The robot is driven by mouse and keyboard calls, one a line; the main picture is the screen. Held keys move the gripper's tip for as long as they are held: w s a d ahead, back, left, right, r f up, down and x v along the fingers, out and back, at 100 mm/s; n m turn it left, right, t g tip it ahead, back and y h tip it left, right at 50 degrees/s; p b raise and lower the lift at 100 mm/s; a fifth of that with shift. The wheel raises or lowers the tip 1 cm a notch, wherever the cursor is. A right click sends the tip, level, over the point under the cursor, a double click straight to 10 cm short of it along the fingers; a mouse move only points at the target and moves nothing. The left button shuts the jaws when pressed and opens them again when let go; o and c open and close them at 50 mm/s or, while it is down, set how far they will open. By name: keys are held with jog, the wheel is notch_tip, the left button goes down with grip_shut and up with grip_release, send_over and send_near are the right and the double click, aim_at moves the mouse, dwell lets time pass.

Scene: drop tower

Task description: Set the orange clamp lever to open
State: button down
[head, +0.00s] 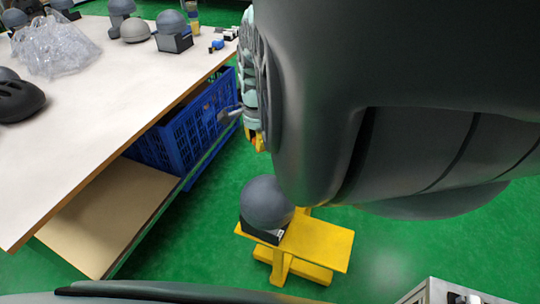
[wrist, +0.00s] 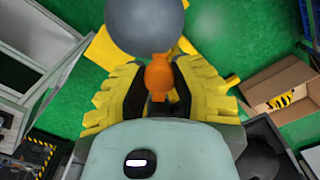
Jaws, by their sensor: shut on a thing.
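My gripper (wrist: 158,80) is shut on the orange clamp lever (wrist: 158,72), which sits between its yellow ribbed fingers in the wrist view. The fingers hide the lever's sides. In the head view my gripper (head: 256,139) is mostly hidden behind my arm, and only a little yellow and orange shows. What the lever is mounted on is hidden, so I cannot tell its position. A grey ball (head: 266,201) sits on a black block on a yellow stand (head: 318,241) below the gripper. The ball also shows in the wrist view (wrist: 145,22), just beyond the lever.
A white table (head: 90,110) at left bears plastic wrap (head: 55,45), a black helmet (head: 18,100) and several grey domes. A blue crate (head: 180,130) is under it. In the wrist view a cardboard box (wrist: 254,92) stands at right. Green floor surrounds the stand.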

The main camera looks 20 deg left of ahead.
jog(key=shift+w+a+f+m+b, duration=0.1)
jog(key=shift+w+a+m+b, duration=0.3)
jog(key=shift+m+b, duration=0.5)
jog(key=shift+w, duration=0.1)
jog(key=c, duration=0.7)
grip_release()
jog(key=shift+r, duration=3.8)
